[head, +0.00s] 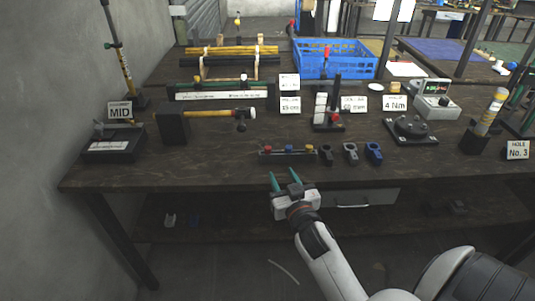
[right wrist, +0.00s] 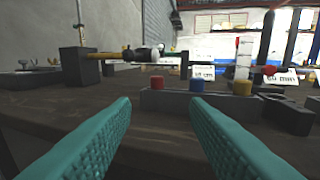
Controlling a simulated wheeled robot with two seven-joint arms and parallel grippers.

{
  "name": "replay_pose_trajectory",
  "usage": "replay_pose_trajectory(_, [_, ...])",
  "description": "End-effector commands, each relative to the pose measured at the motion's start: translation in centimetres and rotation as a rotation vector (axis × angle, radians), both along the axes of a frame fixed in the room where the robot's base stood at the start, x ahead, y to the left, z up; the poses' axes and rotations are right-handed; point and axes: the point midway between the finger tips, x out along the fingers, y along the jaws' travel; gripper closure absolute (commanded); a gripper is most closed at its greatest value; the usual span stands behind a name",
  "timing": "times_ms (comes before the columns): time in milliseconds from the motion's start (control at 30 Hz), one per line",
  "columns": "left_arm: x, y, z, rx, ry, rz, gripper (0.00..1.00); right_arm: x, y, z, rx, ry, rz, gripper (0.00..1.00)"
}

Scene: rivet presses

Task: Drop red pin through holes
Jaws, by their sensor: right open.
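The red pin (head: 267,149) stands at the left end of a dark pin block (head: 279,158), with a blue pin (head: 289,148) in the middle and a yellow pin (head: 310,148) at the right. The red pin (right wrist: 157,82) also shows in the right wrist view. To the right of the block stand forked pieces in black (head: 326,154), grey (head: 350,153) and blue (head: 375,153). Their holes are too small to make out. My right gripper (head: 284,180) is open and empty, its teal fingers pointing toward the block from the table's front edge. My left gripper is out of view.
A round fixture (head: 411,129) sits at the right, and a blue crate (head: 335,62) stands at the back.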

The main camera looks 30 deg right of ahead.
Motion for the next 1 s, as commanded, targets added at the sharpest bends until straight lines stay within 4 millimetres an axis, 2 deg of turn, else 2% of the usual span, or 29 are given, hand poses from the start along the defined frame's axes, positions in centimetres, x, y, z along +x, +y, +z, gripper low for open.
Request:
replay_pose_trajectory(100, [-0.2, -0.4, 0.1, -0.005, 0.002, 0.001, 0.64, 1.5, -0.5, 0.6, -0.003, -0.024, 0.003, 0.58])
replay_pose_trajectory(333, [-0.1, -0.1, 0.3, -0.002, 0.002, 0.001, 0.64, 5.3, -1.6, 0.5, -0.005, -0.020, 0.003, 0.58])
replay_pose_trajectory(567, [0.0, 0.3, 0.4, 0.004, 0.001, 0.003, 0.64, 7.0, -2.0, 0.4, -0.003, -0.020, 0.003, 0.58])
replay_pose_trajectory(833, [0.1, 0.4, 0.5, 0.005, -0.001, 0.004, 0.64, 10.8, -2.7, 0.4, -0.003, -0.020, 0.004, 0.58])
replay_pose_trajectory(1000, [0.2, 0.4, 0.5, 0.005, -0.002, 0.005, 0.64, 11.8, -3.0, 0.4, -0.004, -0.020, 0.004, 0.58])
